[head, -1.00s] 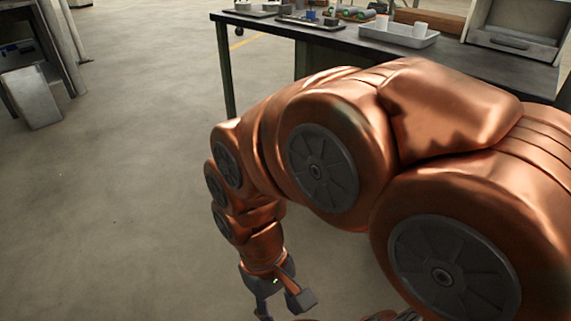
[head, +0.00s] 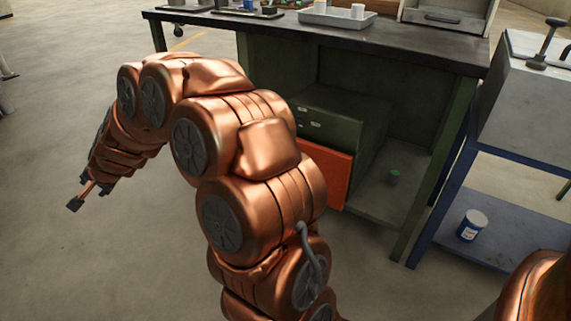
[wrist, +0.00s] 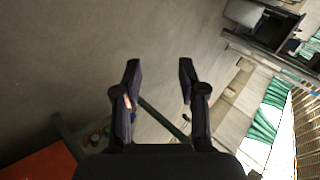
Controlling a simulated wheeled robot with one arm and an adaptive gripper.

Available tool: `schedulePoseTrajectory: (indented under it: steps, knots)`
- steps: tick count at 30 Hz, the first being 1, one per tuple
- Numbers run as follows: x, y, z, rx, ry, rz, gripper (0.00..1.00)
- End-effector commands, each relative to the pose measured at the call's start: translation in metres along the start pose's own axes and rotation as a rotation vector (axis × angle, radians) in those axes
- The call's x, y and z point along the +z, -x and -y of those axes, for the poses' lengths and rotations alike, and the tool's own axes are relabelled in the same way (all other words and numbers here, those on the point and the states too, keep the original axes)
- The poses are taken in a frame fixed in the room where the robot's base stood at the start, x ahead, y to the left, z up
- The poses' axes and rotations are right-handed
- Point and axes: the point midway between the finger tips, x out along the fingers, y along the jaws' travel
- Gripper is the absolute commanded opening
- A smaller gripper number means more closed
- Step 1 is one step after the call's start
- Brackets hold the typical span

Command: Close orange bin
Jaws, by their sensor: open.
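The orange bin (head: 326,174) shows in the head view as an orange front low in the green cabinet under the workbench. It stands out from the cabinet, partly hidden behind my arm. In the wrist view an orange panel (wrist: 38,165) shows at the bottom left corner, likely the same bin front. My gripper (head: 88,198) is left of the bin in the head view, over open floor and apart from it. In the wrist view my gripper (wrist: 158,75) is open, with nothing between its two fingers.
The workbench (head: 400,50) has a dark top with a metal tray (head: 335,18) on it. Floor at left is clear.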

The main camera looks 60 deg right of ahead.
Motion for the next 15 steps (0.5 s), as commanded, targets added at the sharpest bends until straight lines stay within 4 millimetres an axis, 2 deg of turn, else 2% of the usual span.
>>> schedulePoseTrajectory:
  steps: [1,3,5,8,9,11,12,15]
  knots:
    - [-0.026,-0.019,-0.004,-0.013,-0.082,-0.068,0.41]
    - [-0.068,-0.035,-0.007,-0.040,-0.197,-0.178,0.41]
    - [-0.105,-0.047,-0.015,-0.059,-0.295,-0.276,0.41]
    - [-0.163,-0.061,-0.042,-0.076,-0.448,-0.445,0.41]
    - [-0.187,-0.064,-0.054,-0.084,-0.509,-0.519,0.41]
    - [-0.220,-0.066,-0.079,-0.090,-0.595,-0.631,0.41]
    - [-0.241,-0.065,-0.096,-0.093,-0.648,-0.709,0.41]
    - [-0.286,-0.059,-0.149,-0.090,-0.773,-0.906,0.41]
